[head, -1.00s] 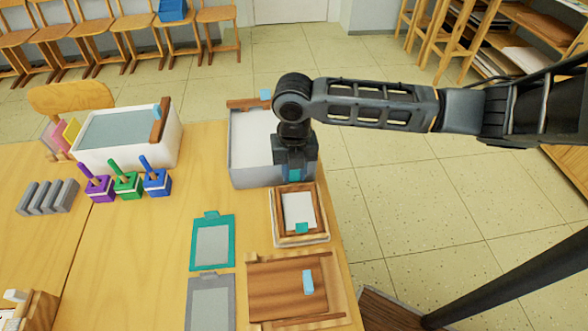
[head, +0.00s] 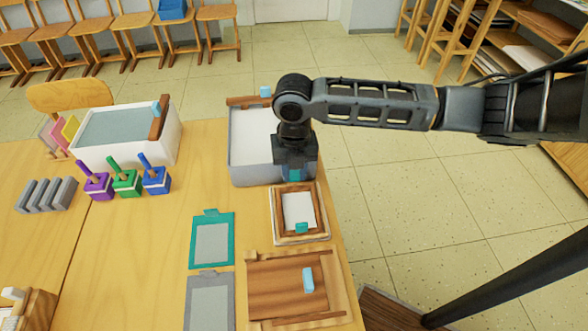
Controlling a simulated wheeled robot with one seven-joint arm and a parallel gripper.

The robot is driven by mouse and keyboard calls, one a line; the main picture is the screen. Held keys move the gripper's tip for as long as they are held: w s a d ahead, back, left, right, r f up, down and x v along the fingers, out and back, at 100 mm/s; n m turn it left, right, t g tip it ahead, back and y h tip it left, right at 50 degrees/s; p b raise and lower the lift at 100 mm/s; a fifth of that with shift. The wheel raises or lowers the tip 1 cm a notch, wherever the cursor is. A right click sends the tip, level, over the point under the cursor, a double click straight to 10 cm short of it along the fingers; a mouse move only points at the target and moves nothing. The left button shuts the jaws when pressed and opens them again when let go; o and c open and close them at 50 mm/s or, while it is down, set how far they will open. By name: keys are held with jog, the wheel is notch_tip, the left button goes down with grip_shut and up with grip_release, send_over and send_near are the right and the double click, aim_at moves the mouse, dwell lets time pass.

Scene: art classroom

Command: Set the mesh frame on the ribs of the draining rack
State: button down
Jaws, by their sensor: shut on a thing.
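My gripper (head: 295,172) points down over the front right of a grey tub (head: 245,175) with a pale inside. It is shut on a small teal piece (head: 295,175). Whether this belongs to the mesh frame cannot be told, as the gripper hides the rest. A teal frame with a grey panel (head: 211,243) and a grey one (head: 209,303) lie flat on the table. A small wooden frame with a teal tab (head: 316,207) lies on a white base before the gripper. Several upright grey slabs (head: 47,195) stand in a row at left; they may be the draining rack's ribs.
A white tub (head: 150,160) stands at the back left. Purple, green (head: 126,184) and blue blocks with upright handles stand before it. A wooden board with a light blue block (head: 280,285) lies near the right table edge. The table's middle left (head: 130,250) is clear.

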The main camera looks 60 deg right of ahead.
jog(key=c, duration=0.8)
grip_release()
jog(key=shift+r+b, duration=0.3)
jog(key=shift+r, duration=3.6)
